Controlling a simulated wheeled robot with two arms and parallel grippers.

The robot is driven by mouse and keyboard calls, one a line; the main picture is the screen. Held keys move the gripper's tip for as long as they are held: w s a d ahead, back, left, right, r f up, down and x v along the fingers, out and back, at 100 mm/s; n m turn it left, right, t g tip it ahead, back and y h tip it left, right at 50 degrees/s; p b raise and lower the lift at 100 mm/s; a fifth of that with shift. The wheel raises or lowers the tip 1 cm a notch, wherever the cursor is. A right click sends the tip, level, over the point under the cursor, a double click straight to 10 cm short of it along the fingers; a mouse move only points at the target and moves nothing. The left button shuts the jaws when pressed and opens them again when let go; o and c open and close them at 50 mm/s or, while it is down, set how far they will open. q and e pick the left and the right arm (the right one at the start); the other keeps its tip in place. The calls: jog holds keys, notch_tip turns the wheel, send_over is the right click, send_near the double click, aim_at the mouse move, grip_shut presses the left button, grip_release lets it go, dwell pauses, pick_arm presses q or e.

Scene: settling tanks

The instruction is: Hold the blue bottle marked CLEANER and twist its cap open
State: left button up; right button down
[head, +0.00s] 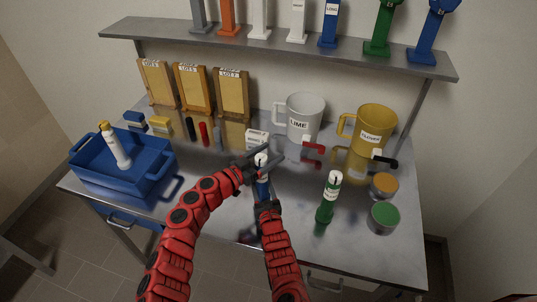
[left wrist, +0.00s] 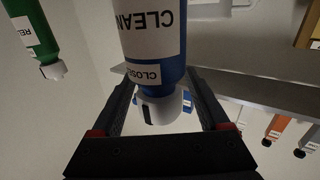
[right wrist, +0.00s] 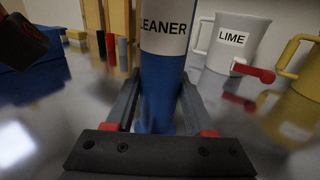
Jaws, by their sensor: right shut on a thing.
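The blue bottle marked CLEANER (head: 262,186) stands upright on the metal table, with a white cap (left wrist: 160,107) that has a dark line on its side. A small label by its neck starts with "CLOSE". My right gripper (right wrist: 157,98) is shut on the blue lower body of the bottle (right wrist: 160,85), below its label. My left gripper (head: 262,157) is at the cap, one finger on each side. In the left wrist view (left wrist: 160,85) its fingers look open, with a gap to the cap. The bottle's lower end is partly hidden by my right gripper in the head view.
A green bottle (head: 326,208) stands close on the right, with orange (head: 383,186) and green (head: 383,217) round containers beyond. A white LIME jug (head: 303,115) and a yellow jug (head: 373,128) stand behind. A blue crate (head: 120,175) holding a white bottle is at left.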

pick_arm(q)
grip_shut()
jog(key=shift+w, duration=0.1)
jog(key=n+t+y, duration=0.3)
jog(key=y, duration=0.1)
jog(key=shift+w+a+r+n+t, duration=0.1)
jog(key=shift+w+a+n+t, duration=0.05)
jog(key=shift+a+n+t, duration=0.15)
jog(key=n+y, duration=0.1)
jog(key=n+t+y, duration=0.1)
jog(key=y, duration=0.1)
jog(key=shift+w+a, duration=0.15)
jog(key=shift+a, duration=0.1)
jog(key=shift+a+f+n+t+y, duration=0.15)
jog(key=shift+n+t+y, duration=0.1)
jog(key=shift+n+y, duration=0.4)
jog(key=shift+a+f+n+t+y, duration=0.2)
jog(key=shift+n+t+y, duration=0.15)
jog(key=shift+y, duration=0.55)
jog(key=shift+a+f+n+t+y, duration=0.1)
jog(key=shift+a+n+t+y, duration=0.1)
jog(key=shift+n+y, duration=0.45)
jog(key=shift+w+r+y, duration=0.1)
jog(key=shift+r+y, duration=0.1)
jog(key=shift+y, duration=0.2)
